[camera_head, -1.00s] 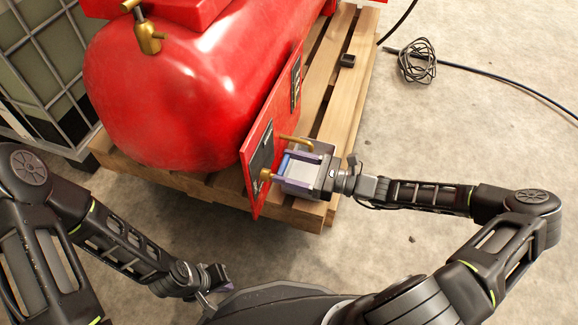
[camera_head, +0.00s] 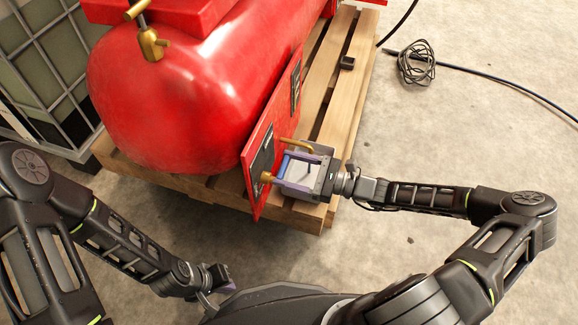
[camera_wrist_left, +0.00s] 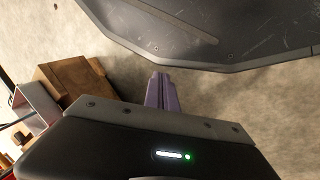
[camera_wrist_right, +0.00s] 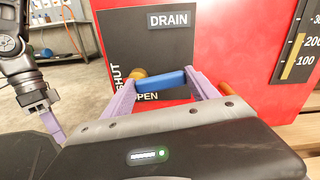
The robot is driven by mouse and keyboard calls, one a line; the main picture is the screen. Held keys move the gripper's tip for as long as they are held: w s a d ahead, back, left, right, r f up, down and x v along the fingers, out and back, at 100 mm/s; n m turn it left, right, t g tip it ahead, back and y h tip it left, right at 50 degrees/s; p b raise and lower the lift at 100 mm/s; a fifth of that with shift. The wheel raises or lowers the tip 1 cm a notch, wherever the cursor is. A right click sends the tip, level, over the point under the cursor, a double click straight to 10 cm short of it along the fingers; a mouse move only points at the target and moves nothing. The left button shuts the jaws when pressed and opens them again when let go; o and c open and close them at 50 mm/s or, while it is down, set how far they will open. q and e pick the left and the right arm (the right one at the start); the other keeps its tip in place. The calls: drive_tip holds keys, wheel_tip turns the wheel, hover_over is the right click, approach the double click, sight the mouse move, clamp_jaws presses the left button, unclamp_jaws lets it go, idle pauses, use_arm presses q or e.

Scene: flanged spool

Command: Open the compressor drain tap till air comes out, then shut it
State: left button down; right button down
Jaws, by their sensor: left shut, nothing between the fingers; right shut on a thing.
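The drain tap's blue handle (camera_wrist_right: 160,82) sits in front of a dark plate (camera_wrist_right: 150,45) marked DRAIN, SHUT and OPEN; the plate's lower part is hidden. A brass piece (camera_wrist_right: 137,73) shows behind the handle. My right gripper (camera_head: 285,163) is shut on the blue handle, its purple fingers at the two ends. The handle also shows in the head view (camera_head: 287,157). A bent brass pipe (camera_head: 297,143) juts from the red panel beside the gripper. My left gripper (camera_head: 220,283) is low and far from the tap; its purple fingers are together and empty in the left wrist view (camera_wrist_left: 160,92).
The red compressor tank (camera_head: 165,105) lies on a wooden pallet (camera_head: 335,85). A brass valve (camera_head: 152,44) is on top. A gauge with a yellow bar (camera_wrist_right: 293,50) is right of the DRAIN plate. Coiled wire (camera_head: 416,64) lies on the open floor at right.

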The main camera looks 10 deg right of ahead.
drive_tip(key=shift+s+a+r+n+p, duration=0.25)
drive_tip(key=shift+s+r+n+p, duration=0.2)
drive_tip(key=shift+n+p, duration=1.25)
drive_tip(key=shift+s+a+r+n+p, duration=0.35)
drive_tip(key=shift+r+n+p, duration=0.35)
drive_tip(key=shift+n, duration=1.75)
drive_tip(key=shift+s+a+r+n+p, duration=0.2)
drive_tip(key=shift+s+r+n+p, duration=0.2)
drive_tip(key=shift+n+p, duration=1.35)
drive_tip(key=shift+n+b, duration=0.3)
drive_tip(key=shift+n, duration=0.1)
drive_tip(key=shift+s+f, duration=0.1)
drive_tip(key=shift+c, duration=1.1)
unclamp_jaws()
drive_tip(key=shift+d, duration=0.1)
